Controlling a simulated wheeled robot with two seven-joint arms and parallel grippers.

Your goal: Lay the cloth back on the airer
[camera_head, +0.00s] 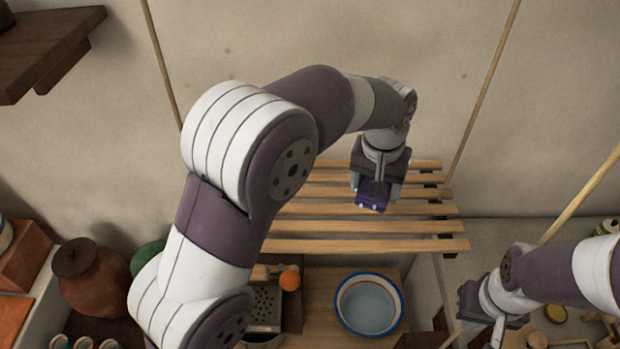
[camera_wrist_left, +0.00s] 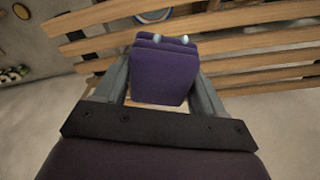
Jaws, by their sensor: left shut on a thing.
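The airer (camera_head: 340,226) is a rack of pale wooden slats hung on cords by the wall; its slats also show in the left wrist view (camera_wrist_left: 255,82). My left gripper (camera_head: 376,190) is over the right half of the airer. It is shut on the cloth (camera_head: 371,197), a small folded purple bundle with pale spots at its end. The cloth fills the space between the fingers in the left wrist view (camera_wrist_left: 160,75). Whether it touches the slats is unclear. My right gripper (camera_head: 474,304) is low at the right, apart from the airer; its fingers are hard to make out.
Below the airer are a blue-rimmed bowl (camera_head: 369,304), an orange ball-like thing (camera_head: 290,280) and a metal grater (camera_head: 265,304). A brown clay jar (camera_head: 92,278) stands at the left. A wooden shelf (camera_head: 45,42) juts out at upper left. Bare slats lie around the cloth.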

